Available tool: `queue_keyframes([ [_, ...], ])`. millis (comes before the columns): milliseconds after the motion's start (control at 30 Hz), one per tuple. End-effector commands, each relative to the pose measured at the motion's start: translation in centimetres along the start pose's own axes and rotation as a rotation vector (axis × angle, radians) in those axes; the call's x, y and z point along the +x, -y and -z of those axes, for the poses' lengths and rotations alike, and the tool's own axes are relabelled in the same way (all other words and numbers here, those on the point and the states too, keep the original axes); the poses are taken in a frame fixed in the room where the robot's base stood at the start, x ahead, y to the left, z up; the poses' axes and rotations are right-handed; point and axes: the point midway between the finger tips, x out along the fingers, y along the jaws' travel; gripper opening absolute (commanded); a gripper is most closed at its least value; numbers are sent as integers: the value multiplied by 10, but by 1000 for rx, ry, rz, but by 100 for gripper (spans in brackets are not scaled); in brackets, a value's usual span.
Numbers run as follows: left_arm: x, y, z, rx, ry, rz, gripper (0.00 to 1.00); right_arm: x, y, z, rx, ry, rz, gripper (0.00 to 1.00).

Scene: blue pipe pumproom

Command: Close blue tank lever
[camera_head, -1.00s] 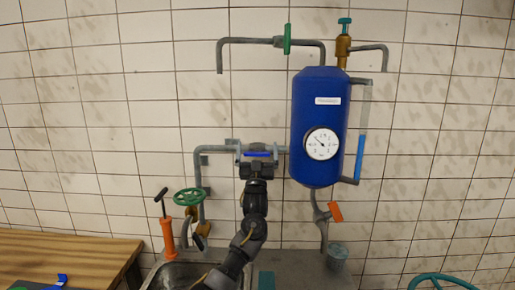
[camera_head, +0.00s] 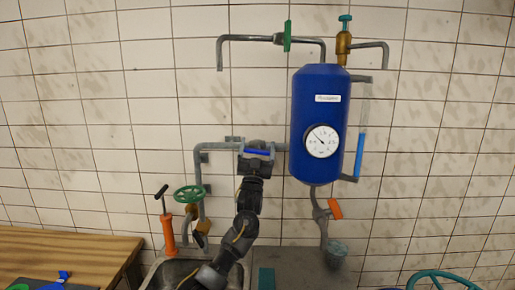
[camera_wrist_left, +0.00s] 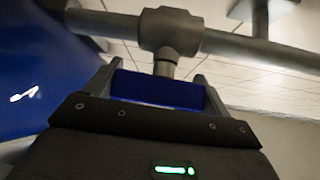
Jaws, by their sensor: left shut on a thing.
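The blue tank (camera_head: 318,110) hangs on the tiled wall, with a round white gauge on its front. A grey pipe (camera_head: 215,147) joins its left side. The blue lever (camera_head: 257,152) is on this pipe, left of the tank. My left gripper (camera_head: 257,148) is at the lever, its fingers shut on it. In the left wrist view the blue lever (camera_wrist_left: 158,88) lies crosswise between the two fingers, below the valve body (camera_wrist_left: 170,30) and its short stem. The tank fills the left edge there. Part of the valve is hidden by my gripper in the head view. My right gripper is out of view.
An orange-handled valve (camera_head: 335,209) hangs under the tank. A green handwheel (camera_head: 189,193) and an orange pump (camera_head: 168,233) stand at the left by the sink (camera_head: 175,272). A wooden table (camera_head: 70,255) is at the far left.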

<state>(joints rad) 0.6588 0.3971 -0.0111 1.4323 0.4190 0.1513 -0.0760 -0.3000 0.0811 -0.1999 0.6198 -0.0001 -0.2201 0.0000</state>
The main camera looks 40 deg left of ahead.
Motion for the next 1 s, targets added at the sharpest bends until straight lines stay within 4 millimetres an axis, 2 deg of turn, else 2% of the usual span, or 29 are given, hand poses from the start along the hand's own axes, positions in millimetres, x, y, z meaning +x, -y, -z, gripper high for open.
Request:
queue_keyframes([
  [1000, -2, -9, -2, 675, 0, -672, 59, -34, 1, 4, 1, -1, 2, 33],
])
